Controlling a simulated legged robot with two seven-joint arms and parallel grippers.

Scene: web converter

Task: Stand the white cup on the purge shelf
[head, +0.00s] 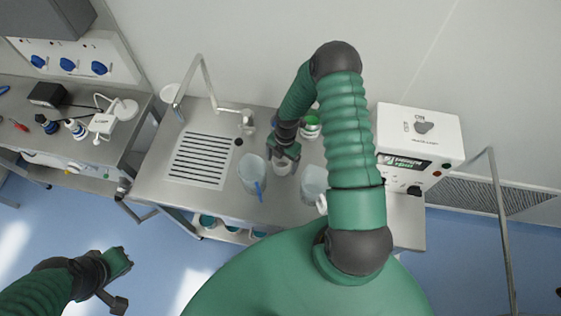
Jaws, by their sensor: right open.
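A small white cup (282,168) stands on the steel counter (225,198), partly hidden under my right gripper. My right gripper (285,154) points down with its open fingers at the cup; I cannot tell whether they touch it. My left gripper (121,283) is open and empty, low at the left over the blue floor, away from the counter. I cannot tell for certain which surface is the purge shelf; a slotted panel (200,160) lies in the counter to the left of the cup.
A clear beaker (251,170) with a blue stick stands left of the cup, and a clear pitcher (314,180) to its right. A green-and-white container (311,127) is behind. A white machine (418,140) stands at right. A bent metal pipe (207,78) rises at the back left.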

